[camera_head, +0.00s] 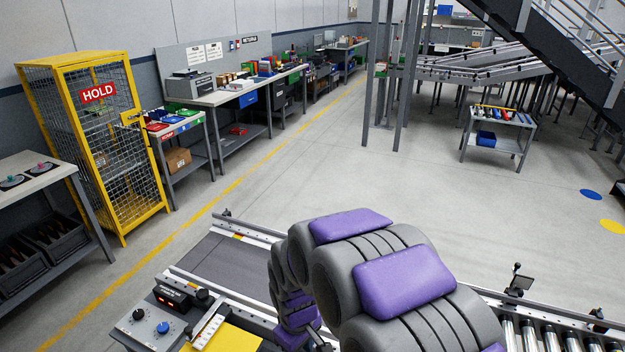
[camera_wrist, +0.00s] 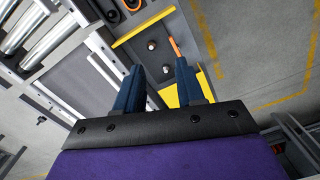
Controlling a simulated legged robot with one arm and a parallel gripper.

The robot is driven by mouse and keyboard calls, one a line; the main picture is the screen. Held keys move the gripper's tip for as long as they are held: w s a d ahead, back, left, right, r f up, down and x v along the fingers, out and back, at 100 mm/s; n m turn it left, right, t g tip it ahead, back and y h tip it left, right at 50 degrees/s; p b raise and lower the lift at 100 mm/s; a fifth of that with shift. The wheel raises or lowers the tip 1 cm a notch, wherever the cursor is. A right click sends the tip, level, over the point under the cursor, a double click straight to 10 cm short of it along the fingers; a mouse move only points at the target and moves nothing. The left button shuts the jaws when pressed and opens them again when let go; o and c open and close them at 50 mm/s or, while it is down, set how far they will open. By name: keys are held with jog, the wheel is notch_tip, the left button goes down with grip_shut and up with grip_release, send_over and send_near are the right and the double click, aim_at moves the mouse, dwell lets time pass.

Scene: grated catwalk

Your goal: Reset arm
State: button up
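My arm (camera_head: 375,265), grey with purple pads, reaches forward over a conveyor in the head view. Its far end bends down, and my gripper is hidden there behind the arm links. In the wrist view my gripper (camera_wrist: 159,66) shows two dark blue fingers standing apart with a clear gap and nothing held between them. It points down toward a control panel with knobs (camera_wrist: 152,45) and a yellow plate (camera_wrist: 206,84). A thin orange strip (camera_wrist: 177,47) shows near the right fingertip; I cannot tell whether they touch.
A dark conveyor belt (camera_head: 222,262) and a control box (camera_head: 160,318) with knobs lie at front left. Rollers (camera_head: 560,335) run at lower right. A yellow HOLD cage (camera_head: 95,140) and workbenches (camera_head: 225,97) line the left wall. A small cart (camera_head: 497,135) stands right; the middle floor is clear.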

jog(key=s+d+r+m+b, duration=0.1)
jog(key=s+d+r+m, duration=0.4)
jog(key=s+d+r, duration=0.6)
jog(key=s+d+r+m+g, duration=0.1)
jog(key=s+d+m, duration=0.3)
jog(key=s, duration=0.9)
jog(key=shift+s+d+r+m+b, duration=0.2)
jog(key=shift+d+m+b, duration=0.2)
jog(key=shift+d, duration=0.65)
jog(key=shift+d, duration=0.1)
